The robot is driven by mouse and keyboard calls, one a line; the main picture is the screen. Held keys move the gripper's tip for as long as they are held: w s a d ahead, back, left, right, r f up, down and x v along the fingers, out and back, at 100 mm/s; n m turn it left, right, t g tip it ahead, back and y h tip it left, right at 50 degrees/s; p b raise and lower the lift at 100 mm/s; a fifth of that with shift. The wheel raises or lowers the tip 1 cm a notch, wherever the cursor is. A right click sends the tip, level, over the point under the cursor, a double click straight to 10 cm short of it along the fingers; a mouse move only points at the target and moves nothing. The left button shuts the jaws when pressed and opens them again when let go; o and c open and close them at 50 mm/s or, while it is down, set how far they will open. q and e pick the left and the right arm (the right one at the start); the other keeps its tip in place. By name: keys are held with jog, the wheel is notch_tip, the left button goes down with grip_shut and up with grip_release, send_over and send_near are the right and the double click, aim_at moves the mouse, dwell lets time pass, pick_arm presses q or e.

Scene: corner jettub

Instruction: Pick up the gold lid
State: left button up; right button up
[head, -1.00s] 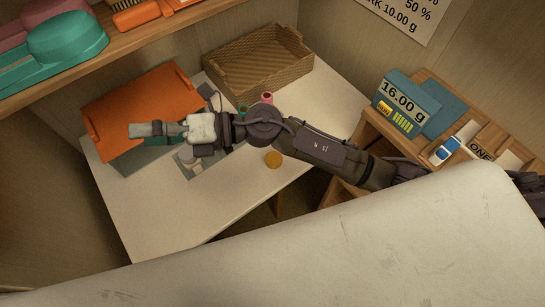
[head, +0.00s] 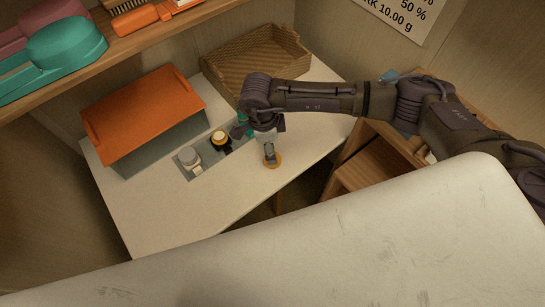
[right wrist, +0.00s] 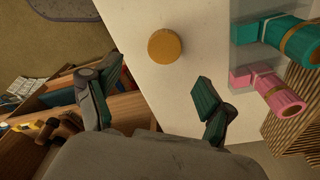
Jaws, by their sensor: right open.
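The gold lid (right wrist: 165,46) is a small round flat disc lying on the pale table top. In the head view the lid (head: 278,161) sits near the front edge of the table, partly hidden by my right gripper (head: 269,153). That gripper points down over the lid. In the right wrist view my right gripper (right wrist: 155,75) is open, with its two green-padded fingers apart and nothing between them. The lid shows beyond the fingertips, roughly in line with the gap. My left gripper is not in view.
A grey tray (head: 207,168) holds small bottle-like items left of the lid. An orange-topped box (head: 143,112) and a wicker basket (head: 255,62) stand behind. A teal cylinder (right wrist: 295,40) and a pink one (right wrist: 268,88) lie right of the lid in the wrist view. A wooden shelf unit (head: 372,172) stands at right.

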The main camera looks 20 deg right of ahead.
notch_tip(320, 180, down, 3)
jog(key=shift+d+r, duration=0.1)
jog(key=shift+r, duration=0.1)
jog(key=f+p, duration=0.1)
jog(key=f, duration=0.3)
jog(key=shift+w+d+p, duration=0.1)
jog(key=shift+w+p, duration=0.1)
jog(key=shift+p, duration=0.15)
jog(key=shift+d+f, duration=0.1)
jog(key=shift+f, duration=0.5)
jog(key=c, duration=0.9)
